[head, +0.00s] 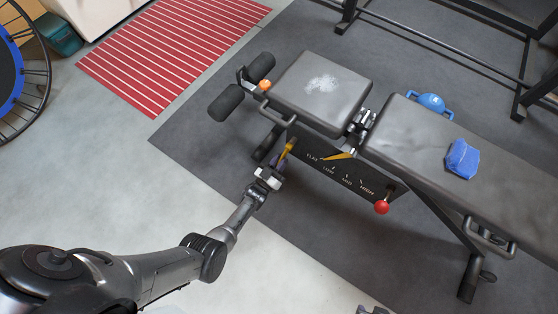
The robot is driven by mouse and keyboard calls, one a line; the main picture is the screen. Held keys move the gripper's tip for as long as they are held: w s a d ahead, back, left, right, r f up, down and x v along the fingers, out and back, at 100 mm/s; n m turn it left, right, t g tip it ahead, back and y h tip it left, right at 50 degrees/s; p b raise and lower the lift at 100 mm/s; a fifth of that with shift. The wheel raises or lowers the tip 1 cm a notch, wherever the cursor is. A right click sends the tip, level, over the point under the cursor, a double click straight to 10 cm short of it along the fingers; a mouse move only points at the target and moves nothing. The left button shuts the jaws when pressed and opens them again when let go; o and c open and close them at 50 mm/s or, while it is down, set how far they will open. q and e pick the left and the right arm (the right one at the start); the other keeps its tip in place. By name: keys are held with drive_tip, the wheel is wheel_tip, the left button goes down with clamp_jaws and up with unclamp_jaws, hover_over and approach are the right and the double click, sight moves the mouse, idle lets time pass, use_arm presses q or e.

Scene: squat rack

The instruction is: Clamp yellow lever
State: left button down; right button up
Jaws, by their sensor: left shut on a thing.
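The yellow lever (287,149) sticks out at the left end of a dark panel (345,170) on the side of the weight bench. My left gripper (276,169) reaches it from the lower left and is shut on it; the fingers hide its lower part. A yellow wedge mark and white lettering show on the panel. A red ball knob (382,207) sits at the panel's lower right. A small grey piece at the bottom edge may be part of my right gripper (372,310); its fingers cannot be made out.
The bench has a seat pad (320,90) and a long back pad (410,130) with a blue cloth (462,159) on it. Foam rollers (226,102) and black rack legs (440,45) stand around. The floor in front is clear.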

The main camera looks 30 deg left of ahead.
use_arm(q)
drive_tip(key=shift+w+f+t, duration=0.1)
drive_tip(key=shift+f+t, duration=0.2)
drive_tip(key=shift+f, duration=0.1)
drive_tip(key=shift+t, duration=0.3)
drive_tip(key=c, duration=1.1)
unclamp_jaws()
drive_tip(key=shift+r, duration=0.1)
drive_tip(key=shift+o, duration=0.2)
drive_tip(key=v, duration=1.4)
